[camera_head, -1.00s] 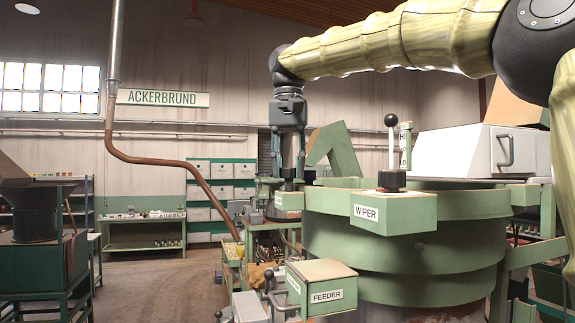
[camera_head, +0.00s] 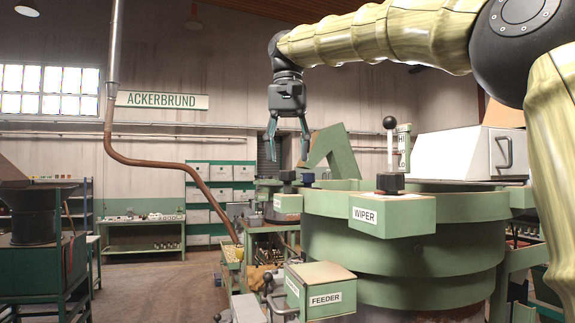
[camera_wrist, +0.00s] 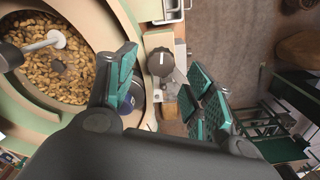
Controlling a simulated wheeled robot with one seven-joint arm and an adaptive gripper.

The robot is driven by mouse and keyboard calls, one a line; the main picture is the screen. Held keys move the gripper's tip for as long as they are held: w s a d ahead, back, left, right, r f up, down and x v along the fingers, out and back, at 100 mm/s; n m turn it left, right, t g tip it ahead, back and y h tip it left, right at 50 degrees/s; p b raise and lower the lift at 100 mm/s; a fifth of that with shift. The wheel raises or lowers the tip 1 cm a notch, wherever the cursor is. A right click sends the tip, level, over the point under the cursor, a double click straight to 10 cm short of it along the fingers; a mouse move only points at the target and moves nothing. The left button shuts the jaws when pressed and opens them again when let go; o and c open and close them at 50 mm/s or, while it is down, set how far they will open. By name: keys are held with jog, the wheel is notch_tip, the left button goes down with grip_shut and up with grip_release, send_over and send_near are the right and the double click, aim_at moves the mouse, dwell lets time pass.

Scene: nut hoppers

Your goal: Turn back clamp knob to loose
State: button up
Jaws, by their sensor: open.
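A round black knob (camera_wrist: 160,62) with a pale mark shows in the wrist view, on a plate beside the bowl's rim. I take it to be the clamp knob; its setting is not readable. In the head view a dark knob (camera_head: 287,176) stands on a green box (camera_head: 287,203) at the bowl's left side. My gripper (camera_head: 288,152) is open and empty, pointing down above that knob, clear of it. In the wrist view its green-padded fingers (camera_wrist: 163,88) are spread on either side, with the knob seen between and beyond them.
The bowl (camera_wrist: 60,75) holds many nuts. A blue round part (camera_head: 308,179) is right of the dark knob. The WIPER box (camera_head: 392,213) with its upright lever (camera_head: 390,145) stands farther right, the FEEDER box (camera_head: 320,287) lower down. Open floor lies left.

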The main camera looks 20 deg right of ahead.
jog(key=shift+r, duration=1.75)
